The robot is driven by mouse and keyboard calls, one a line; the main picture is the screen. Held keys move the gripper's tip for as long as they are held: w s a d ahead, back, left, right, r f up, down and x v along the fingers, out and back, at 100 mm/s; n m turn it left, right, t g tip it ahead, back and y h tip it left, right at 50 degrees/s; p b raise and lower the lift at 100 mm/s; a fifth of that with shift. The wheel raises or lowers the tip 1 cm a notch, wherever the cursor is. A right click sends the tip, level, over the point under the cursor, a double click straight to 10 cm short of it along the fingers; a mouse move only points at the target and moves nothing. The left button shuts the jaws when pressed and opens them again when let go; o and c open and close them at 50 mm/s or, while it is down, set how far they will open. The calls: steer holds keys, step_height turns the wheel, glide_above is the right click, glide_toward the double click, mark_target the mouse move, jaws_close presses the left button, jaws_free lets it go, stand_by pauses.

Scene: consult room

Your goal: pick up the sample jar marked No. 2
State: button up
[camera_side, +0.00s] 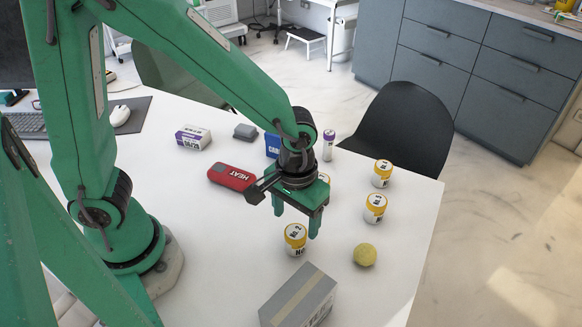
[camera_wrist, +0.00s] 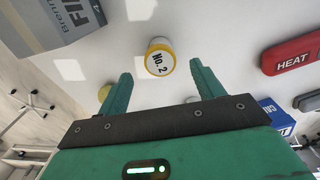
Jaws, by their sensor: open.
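The sample jar marked No. 2 has a white body and a yellow lid rim; its label reads clearly in the wrist view (camera_wrist: 160,57). In the side view it appears to be the jar (camera_side: 295,238) standing upright on the white table just below my gripper (camera_side: 297,223). My gripper is open and empty, with its fingers pointing down above the table. In the wrist view the jar shows between and slightly beyond the two fingertips (camera_wrist: 160,71), apart from both.
Two similar yellow-lidded jars (camera_side: 375,207) (camera_side: 382,173) stand to the right; another is partly hidden behind my gripper. A yellow-green ball (camera_side: 364,254) and grey box (camera_side: 300,300) lie nearby. A red HEAT case (camera_side: 231,177) and blue box (camera_side: 272,145) are farther back.

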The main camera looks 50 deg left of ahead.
mark_target(296, 232)
steer(key=shift+f, duration=1.3)
steer(key=shift+f, duration=0.1)
steer(key=shift+f, duration=2.5)
steer(key=c, duration=1.1)
